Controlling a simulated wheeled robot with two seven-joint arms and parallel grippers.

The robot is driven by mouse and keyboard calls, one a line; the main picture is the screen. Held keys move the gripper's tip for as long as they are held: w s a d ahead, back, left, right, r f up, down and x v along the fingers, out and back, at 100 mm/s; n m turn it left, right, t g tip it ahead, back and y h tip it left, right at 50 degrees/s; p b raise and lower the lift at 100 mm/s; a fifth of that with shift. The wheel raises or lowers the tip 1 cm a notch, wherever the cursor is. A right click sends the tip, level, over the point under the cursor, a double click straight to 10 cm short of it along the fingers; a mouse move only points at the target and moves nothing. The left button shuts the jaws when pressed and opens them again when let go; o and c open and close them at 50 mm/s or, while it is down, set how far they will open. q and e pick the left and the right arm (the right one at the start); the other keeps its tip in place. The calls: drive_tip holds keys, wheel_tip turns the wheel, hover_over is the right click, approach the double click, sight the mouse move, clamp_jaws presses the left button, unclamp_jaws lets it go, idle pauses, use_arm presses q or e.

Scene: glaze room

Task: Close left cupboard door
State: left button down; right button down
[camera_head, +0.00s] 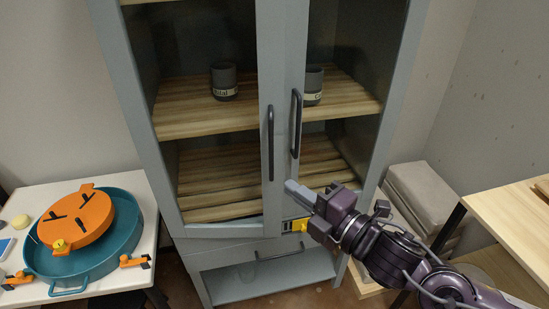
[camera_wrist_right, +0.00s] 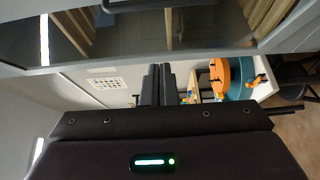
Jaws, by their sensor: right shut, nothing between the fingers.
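The left cupboard door (camera_head: 272,60) is a glass door in a grey-blue frame with a dark vertical bar handle (camera_head: 271,143). It looks slightly ajar, its handle edge standing a little forward of the right door (camera_head: 294,50). The right door has its own dark handle (camera_head: 296,123). My right gripper (camera_head: 293,188) is shut and empty, its fingertips pointing left near the lower part of the doors' meeting edges. Whether they touch a door I cannot tell. The shut fingers also show in the right wrist view (camera_wrist_right: 156,84). My left gripper is not in view.
Inside the cupboard a dark cup (camera_head: 224,82) and another cup (camera_head: 313,86) stand on a wooden shelf. A drawer handle (camera_head: 280,255) is below. A white table (camera_head: 140,190) with a teal basin (camera_head: 110,255) and orange disc (camera_head: 90,222) stands left; a wooden table (camera_head: 510,215) stands right.

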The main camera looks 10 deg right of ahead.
drive_tip(key=w+a+p, duration=0.1)
drive_tip(key=w, duration=0.2)
drive_tip(key=w+a+p, duration=0.1)
drive_tip(key=w+p, duration=0.1)
drive_tip(key=w, duration=0.1)
drive_tip(key=w+a+p, duration=0.1)
drive_tip(key=w, duration=0.3)
drive_tip(key=shift+r+p, duration=0.15)
drive_tip(key=shift+p, duration=0.25)
drive_tip(key=shift+w+d, duration=0.35)
